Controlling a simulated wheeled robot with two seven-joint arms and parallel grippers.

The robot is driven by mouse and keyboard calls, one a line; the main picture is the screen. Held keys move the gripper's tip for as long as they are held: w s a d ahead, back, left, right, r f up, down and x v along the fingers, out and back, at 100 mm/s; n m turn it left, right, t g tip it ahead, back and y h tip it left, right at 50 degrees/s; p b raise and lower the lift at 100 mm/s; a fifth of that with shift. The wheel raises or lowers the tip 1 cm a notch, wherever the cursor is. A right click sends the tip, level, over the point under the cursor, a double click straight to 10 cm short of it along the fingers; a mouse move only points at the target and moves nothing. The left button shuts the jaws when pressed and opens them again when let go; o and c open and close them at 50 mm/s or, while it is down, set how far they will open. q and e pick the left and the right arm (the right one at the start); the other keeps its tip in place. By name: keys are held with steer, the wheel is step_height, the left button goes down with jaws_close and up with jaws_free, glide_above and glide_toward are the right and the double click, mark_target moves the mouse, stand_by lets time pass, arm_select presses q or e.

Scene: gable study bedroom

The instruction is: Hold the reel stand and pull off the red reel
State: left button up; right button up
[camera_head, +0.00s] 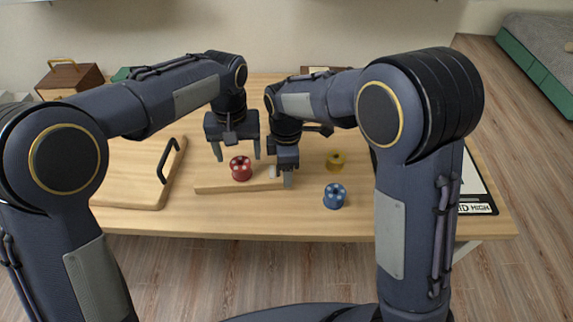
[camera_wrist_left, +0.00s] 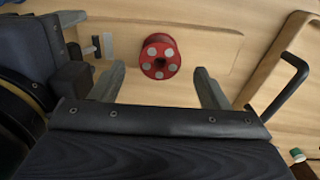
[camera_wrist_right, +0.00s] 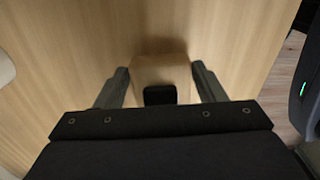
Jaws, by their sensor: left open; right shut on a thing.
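The red reel (camera_head: 241,169) sits on the light wooden reel stand (camera_head: 212,186) near the table's front. My left gripper (camera_head: 237,152) is open just above the red reel, with a finger on each side. In the left wrist view the red reel (camera_wrist_left: 160,56) shows its end face with pale round spots, centred between the spread fingers (camera_wrist_left: 158,82) and beyond their tips. My right gripper (camera_head: 287,180) is shut on the right end of the stand. In the right wrist view the stand's end block (camera_wrist_right: 160,70) lies between the fingers (camera_wrist_right: 158,78).
A blue reel (camera_head: 334,196) and a yellow reel (camera_head: 335,160) stand on the table (camera_head: 300,222) to the right. A wooden board with a black handle (camera_head: 166,160) lies at the left. A brown box (camera_head: 70,77) is at the back left.

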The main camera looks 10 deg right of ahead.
mark_target(241, 166)
arm_select(q)
steer(key=shift+f, duration=2.65)
steer(key=c, duration=1.3)
steer(key=shift+r, duration=3)
steer(key=shift+r, duration=0.1)
steer(key=shift+r, duration=2.2)
arm_select(e)
steer(key=o, duration=1.3)
